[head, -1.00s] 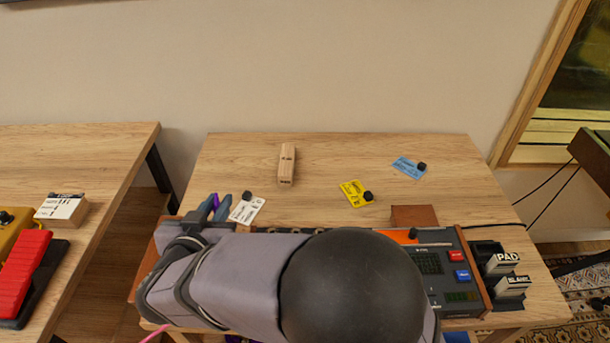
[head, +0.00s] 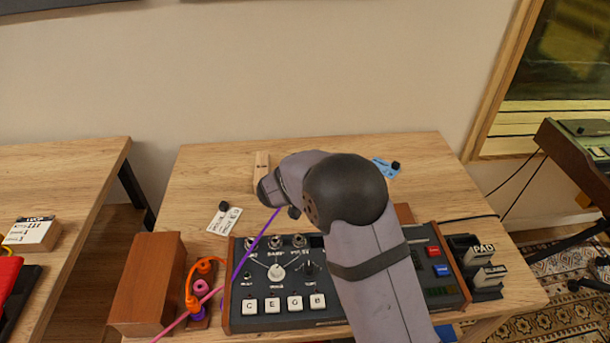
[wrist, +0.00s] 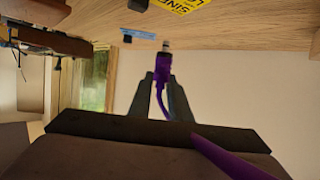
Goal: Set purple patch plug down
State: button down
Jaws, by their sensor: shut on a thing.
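My gripper (wrist: 162,80) is shut on the purple patch plug (wrist: 161,67) in the wrist view, with its metal tip pointing out past the fingers. The plug's purple cable (head: 256,241) runs in the head view from under my arm down across the synth panel. A loop of cable also hangs by the fingers in the wrist view. The tabletop (wrist: 225,32) shows beyond the plug, which looks clear of it. In the head view my arm hides the gripper and plug above the middle of the table (head: 330,145).
A wooden block (head: 261,164) stands left of my wrist. A white card (head: 224,219), a blue card (head: 383,168) and a yellow card (wrist: 183,5) lie on the table. The synth (head: 290,304) fills the front, beside a brown box (head: 147,283) and orange and pink plugs (head: 202,288).

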jog(key=shift+w+a+r+n+t+y, duration=1.2)
jog(key=shift+w+a+r+n+y, duration=0.85)
jog(key=shift+w+a, duration=2)
jog(key=shift+w+d+f+b, duration=0.2)
jog(key=shift+f+b, duration=0.15)
jog(key=shift+f, duration=1.3)
jog(key=shift+w+d+f+b, duration=0.15)
jog(key=shift+f+b, duration=0.15)
jog(key=shift+f, duration=1.3)
jog(key=shift+w+d+f+b, duration=0.1)
jog(key=shift+d+f+b, duration=0.2)
jog(key=shift+f, duration=1.35)
jog(key=shift+a+f, duration=0.1)
jog(key=shift+f, duration=0.1)
jog(key=c, duration=1.6)
grip_release()
jog(key=shift+c, duration=0.2)
jog(key=shift+r, duration=0.1)
